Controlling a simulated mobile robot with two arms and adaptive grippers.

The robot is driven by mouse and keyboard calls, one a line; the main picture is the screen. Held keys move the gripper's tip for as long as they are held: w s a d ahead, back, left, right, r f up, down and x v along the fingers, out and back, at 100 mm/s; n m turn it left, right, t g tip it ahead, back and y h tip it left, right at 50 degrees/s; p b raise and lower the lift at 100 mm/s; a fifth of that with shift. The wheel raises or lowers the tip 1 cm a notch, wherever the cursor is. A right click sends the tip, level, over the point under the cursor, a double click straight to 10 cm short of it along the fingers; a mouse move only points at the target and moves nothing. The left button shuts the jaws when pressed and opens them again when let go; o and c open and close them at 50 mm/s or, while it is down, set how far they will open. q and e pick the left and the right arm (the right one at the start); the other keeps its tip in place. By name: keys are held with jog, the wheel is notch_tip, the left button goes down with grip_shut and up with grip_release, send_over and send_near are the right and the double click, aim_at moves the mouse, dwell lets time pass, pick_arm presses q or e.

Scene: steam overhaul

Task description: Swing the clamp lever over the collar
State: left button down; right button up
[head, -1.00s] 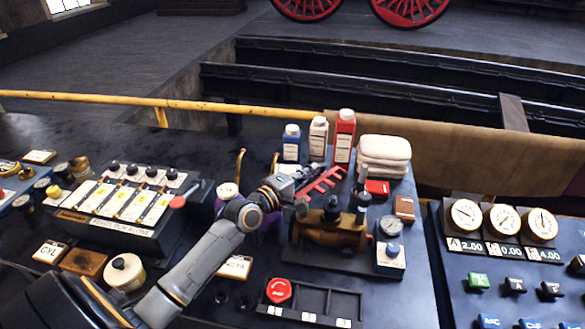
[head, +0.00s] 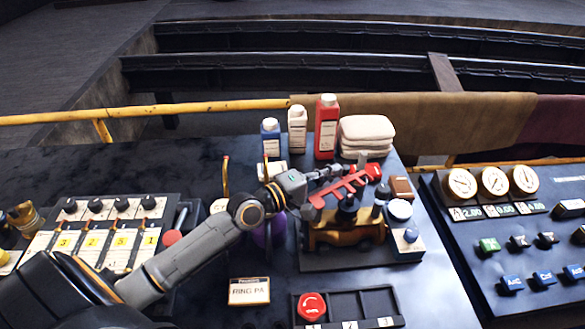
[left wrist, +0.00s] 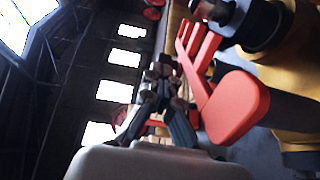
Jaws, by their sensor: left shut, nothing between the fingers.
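A red flat bar with teeth along one edge (head: 345,188), which looks like the clamp lever, lies slanted above a brass valve-like body (head: 345,234) with dark round parts on top. I cannot clearly tell which part is the collar. My left gripper (head: 333,172) is shut and empty, just behind and above the red bar. In the left wrist view the closed fingers (left wrist: 165,72) are beside the bar's wide rounded red end (left wrist: 235,108); whether they touch is unclear. My right gripper is not in view.
Blue, white and red bottles (head: 327,128) and folded white cloths (head: 366,133) stand behind the gripper. A gauge panel (head: 500,235) is at the right. A tray with a red round knob (head: 311,306) lies in front. A yellow rail (head: 180,109) runs along the back.

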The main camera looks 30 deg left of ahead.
pick_arm(q)
jog(key=shift+r, duration=0.1)
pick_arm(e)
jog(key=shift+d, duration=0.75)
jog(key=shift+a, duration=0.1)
pick_arm(q)
jog(key=v, duration=1.2)
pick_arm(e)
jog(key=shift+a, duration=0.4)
pick_arm(q)
jog(key=shift+d, duration=0.1)
